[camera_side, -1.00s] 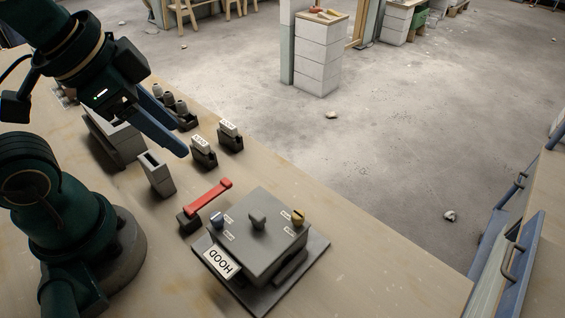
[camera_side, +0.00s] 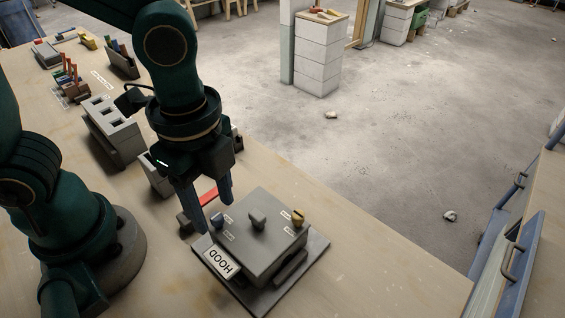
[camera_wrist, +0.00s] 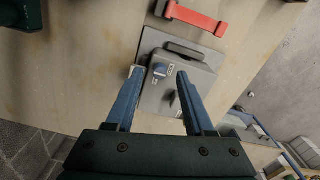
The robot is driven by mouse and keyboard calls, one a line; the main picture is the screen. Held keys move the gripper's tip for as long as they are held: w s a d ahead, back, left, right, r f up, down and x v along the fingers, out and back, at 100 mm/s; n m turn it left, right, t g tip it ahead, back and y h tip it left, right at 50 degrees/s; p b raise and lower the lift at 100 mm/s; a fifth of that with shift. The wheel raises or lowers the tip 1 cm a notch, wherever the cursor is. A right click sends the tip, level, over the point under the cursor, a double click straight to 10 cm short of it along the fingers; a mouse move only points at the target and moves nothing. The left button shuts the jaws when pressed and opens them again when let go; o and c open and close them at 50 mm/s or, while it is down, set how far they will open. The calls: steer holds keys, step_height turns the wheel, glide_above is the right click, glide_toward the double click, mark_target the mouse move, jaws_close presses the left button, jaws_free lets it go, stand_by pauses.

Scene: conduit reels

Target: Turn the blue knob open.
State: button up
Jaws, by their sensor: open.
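The blue knob (camera_side: 217,219) is a small knob at the left corner on top of the grey HOOD box (camera_side: 262,266). In the wrist view the blue knob (camera_wrist: 160,69) shows between and beyond my two blue fingers, on the grey box (camera_wrist: 163,99). My gripper (camera_side: 215,215) points down beside and above the knob, with its fingers apart and nothing between them that I can see held. It also shows in the wrist view (camera_wrist: 158,72). I cannot tell whether a finger touches the box.
A red-handled lever (camera_side: 208,196) is close behind my fingers; the red handle also shows in the wrist view (camera_wrist: 193,17). Grey slotted blocks (camera_side: 108,118) and racks of small items stand farther back. The bench's near right part is clear.

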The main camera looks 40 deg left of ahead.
steer(key=shift+f, duration=0.85)
jaws_close()
